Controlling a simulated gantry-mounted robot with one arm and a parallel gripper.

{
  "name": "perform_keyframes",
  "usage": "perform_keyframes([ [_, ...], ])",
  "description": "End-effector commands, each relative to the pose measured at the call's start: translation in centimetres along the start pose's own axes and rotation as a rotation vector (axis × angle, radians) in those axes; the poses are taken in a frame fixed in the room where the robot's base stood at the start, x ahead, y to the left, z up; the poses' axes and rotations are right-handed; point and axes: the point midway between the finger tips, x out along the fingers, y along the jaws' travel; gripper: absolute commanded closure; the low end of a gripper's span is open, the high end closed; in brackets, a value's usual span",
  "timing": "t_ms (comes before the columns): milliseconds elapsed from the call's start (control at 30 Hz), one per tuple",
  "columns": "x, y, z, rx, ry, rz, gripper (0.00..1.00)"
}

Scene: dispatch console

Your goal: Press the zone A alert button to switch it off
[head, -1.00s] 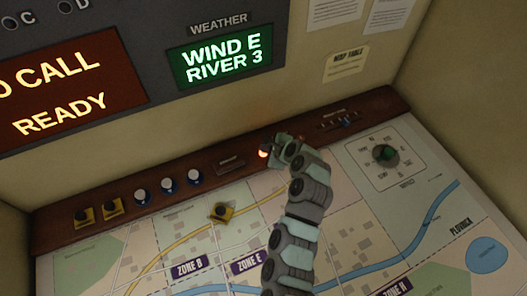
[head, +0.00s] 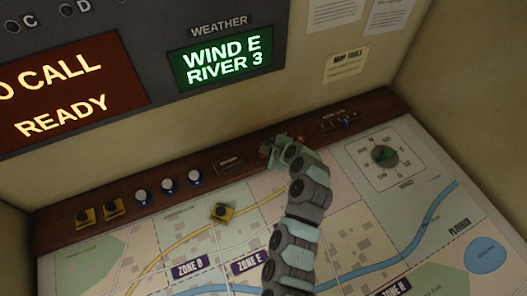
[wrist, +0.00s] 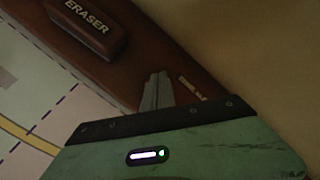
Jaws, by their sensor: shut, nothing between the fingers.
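My gripper (head: 271,152) is at the brown wooden ledge (head: 60,236) at the back of the map, just right of the eraser. In the wrist view my shut, grey fingers (wrist: 157,88) point down onto the ledge, with nothing seen between them. The zone A alert button cannot be made out in either view now; my fingers cover the place where an orange light showed. A small pale label (wrist: 190,88) lies on the ledge beside my fingers, partly hidden and unreadable.
The eraser (head: 229,163) also shows in the wrist view (wrist: 92,24). Several yellow-and-black and blue-and-white pieces stand left. One yellow-and-black piece (head: 222,212) sits on the map. A green dial (head: 384,154) and small switches (head: 343,121) are right. The wall rises close behind the ledge.

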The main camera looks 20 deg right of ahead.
Motion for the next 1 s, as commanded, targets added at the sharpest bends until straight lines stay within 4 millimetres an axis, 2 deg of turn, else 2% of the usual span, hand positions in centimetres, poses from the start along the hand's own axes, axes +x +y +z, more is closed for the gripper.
perform_keyframes([
  [467, -0.6, -0.4, 0.5, 0.000, -0.001, 0.000, 1.00],
  [1000, -4.3, -3.1, 3.1, 0.000, -0.001, 0.000, 1.00],
])
